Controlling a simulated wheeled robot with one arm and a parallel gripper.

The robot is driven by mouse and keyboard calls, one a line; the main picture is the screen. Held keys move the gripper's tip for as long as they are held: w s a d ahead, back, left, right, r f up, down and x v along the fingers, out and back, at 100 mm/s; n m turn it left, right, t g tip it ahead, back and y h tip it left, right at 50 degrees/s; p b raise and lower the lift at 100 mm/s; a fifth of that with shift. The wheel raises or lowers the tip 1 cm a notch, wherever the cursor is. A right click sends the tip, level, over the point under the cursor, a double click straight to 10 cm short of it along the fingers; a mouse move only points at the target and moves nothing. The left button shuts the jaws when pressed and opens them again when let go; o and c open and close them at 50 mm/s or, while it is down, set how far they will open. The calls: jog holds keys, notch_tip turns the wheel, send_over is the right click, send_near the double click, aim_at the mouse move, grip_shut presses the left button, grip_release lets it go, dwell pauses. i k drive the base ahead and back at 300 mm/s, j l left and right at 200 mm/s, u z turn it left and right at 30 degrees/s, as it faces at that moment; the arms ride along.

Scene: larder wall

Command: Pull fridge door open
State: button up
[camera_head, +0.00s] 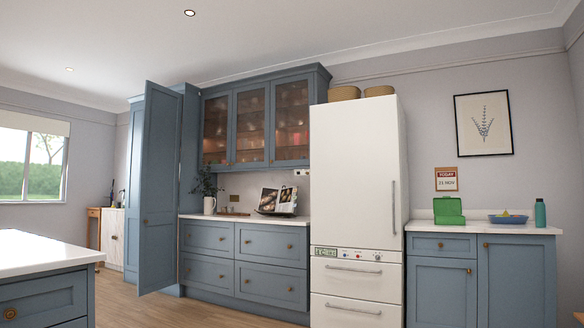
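The white fridge (352,180) stands right of centre against the back wall. Its tall upper door (350,150) looks shut, with a vertical grey handle (393,208) near its right edge. Below the door is a control strip (350,254) with a small display and knobs. Two lower drawers with horizontal handles are shut, an upper one (354,276) and a lower one (352,311). My gripper is not in view.
A tall blue cupboard door (160,190) stands open at left. A white-topped island (40,252) fills the lower left. A counter (482,228) with a green box (448,209) and bottle (540,214) is right of the fridge. Wooden floor (170,309) shows between island and units.

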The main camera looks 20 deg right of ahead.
aim_at(356, 203)
jog(key=i+l+z, duration=0.25)
jog(key=i, duration=0.15)
jog(key=i+z, duration=0.25)
jog(key=i, duration=0.2)
jog(key=i+z, duration=0.15)
jog(key=i, duration=2.2)
